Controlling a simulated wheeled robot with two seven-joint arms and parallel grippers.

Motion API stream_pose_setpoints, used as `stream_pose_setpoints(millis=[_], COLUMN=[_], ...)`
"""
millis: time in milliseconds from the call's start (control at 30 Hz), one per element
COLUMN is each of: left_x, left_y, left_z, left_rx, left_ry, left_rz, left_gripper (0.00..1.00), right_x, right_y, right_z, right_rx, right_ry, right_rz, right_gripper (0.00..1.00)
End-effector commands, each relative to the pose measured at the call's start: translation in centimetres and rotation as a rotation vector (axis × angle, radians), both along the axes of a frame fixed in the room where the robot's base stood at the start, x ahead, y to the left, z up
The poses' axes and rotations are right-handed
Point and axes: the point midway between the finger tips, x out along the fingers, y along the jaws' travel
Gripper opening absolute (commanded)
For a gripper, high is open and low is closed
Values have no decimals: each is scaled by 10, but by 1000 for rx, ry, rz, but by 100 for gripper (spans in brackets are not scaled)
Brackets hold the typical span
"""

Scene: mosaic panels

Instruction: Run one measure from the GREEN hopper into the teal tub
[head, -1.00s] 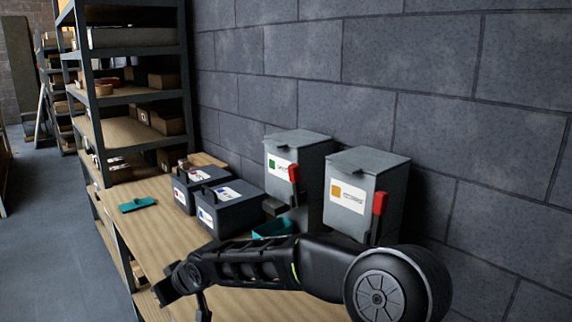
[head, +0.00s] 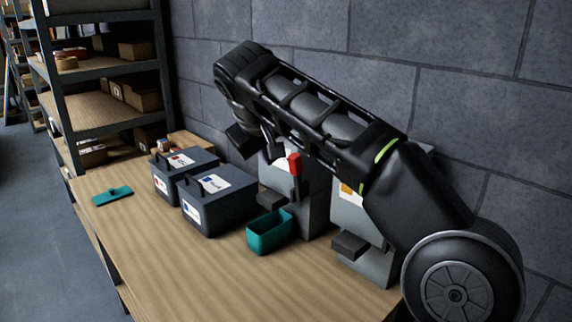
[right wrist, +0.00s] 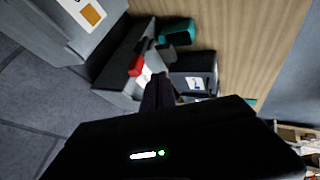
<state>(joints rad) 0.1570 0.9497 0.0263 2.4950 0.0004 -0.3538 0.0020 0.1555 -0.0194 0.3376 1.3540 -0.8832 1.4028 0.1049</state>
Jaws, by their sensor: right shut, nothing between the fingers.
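The green hopper (head: 318,188) is a grey bin against the wall, its lid and most of its label hidden behind my right arm. Its red-tipped lever (head: 294,164) stands upright on its front right. A dark spout (head: 270,199) juts from its lower front. The open teal tub (head: 268,236) stands on the bench just below and before that spout. My right gripper (head: 272,154) is shut and empty, beside the hopper's upper front, left of the lever. In the right wrist view the fingers (right wrist: 156,94) appear close to the red lever grip (right wrist: 136,66). My left gripper is out of view.
The orange-label hopper (head: 370,262) stands to the right, partly behind my arm. Two dark lidded boxes (head: 218,204) stand left of the tub. A teal flat-based tool (head: 112,195) lies at the bench's left. The front of the wooden bench (head: 190,270) is clear.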

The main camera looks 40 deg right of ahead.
Motion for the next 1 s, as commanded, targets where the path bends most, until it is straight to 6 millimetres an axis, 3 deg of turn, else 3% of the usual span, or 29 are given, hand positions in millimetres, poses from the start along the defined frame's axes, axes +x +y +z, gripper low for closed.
stream_pose_setpoints(millis=[367, 833, 1000], left_x=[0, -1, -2], left_y=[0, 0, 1], left_z=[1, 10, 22], left_rx=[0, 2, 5], left_ry=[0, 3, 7], left_rz=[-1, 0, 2], left_gripper=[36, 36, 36], right_x=[7, 45, 47], right_y=[-7, -47, -73], right_z=[-12, -79, -70], right_rx=[1, 2, 2], right_ry=[2, 5, -1], right_rz=[0, -1, -1], right_gripper=[0, 0, 0])
